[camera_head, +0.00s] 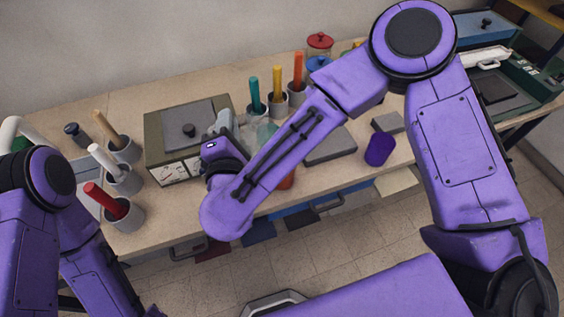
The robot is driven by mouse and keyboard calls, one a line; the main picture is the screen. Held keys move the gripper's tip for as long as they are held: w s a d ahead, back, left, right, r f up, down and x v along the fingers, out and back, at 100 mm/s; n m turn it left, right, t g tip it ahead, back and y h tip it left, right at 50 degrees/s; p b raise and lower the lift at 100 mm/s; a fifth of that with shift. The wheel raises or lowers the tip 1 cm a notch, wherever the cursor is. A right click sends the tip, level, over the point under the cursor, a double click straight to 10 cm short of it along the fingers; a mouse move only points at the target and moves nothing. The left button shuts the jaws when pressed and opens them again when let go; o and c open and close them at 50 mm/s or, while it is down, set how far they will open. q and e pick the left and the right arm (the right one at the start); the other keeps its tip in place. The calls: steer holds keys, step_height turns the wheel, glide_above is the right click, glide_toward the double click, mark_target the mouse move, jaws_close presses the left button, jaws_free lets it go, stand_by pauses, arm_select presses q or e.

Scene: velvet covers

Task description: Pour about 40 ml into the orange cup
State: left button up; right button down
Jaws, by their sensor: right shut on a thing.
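The orange cup (287,182) stands near the front edge of the table and is mostly hidden behind my right forearm. My right gripper (233,128) is over the middle of the table, left of and behind the orange cup. It is shut on a pale translucent vessel (262,132), largely covered by the gripper and forearm. I cannot make out the vessel's tilt or any liquid. My left arm shows at the lower left, but its gripper is out of view.
An olive box with a grey lid (185,130) stands left of my right gripper. Grey holders with coloured sticks stand behind (297,90) and at the left (125,215).

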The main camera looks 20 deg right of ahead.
steer(key=shift+d, duration=0.15)
steer(key=shift+w+a, duration=0.15)
steer(key=shift+a, duration=0.05)
steer(key=shift+w+a, duration=0.15)
steer(key=shift+a, duration=0.4)
steer(key=shift+a+r+m, duration=0.15)
steer(key=shift+a+m, duration=0.15)
steer(key=shift+a, duration=0.2)
stand_by(0.8)
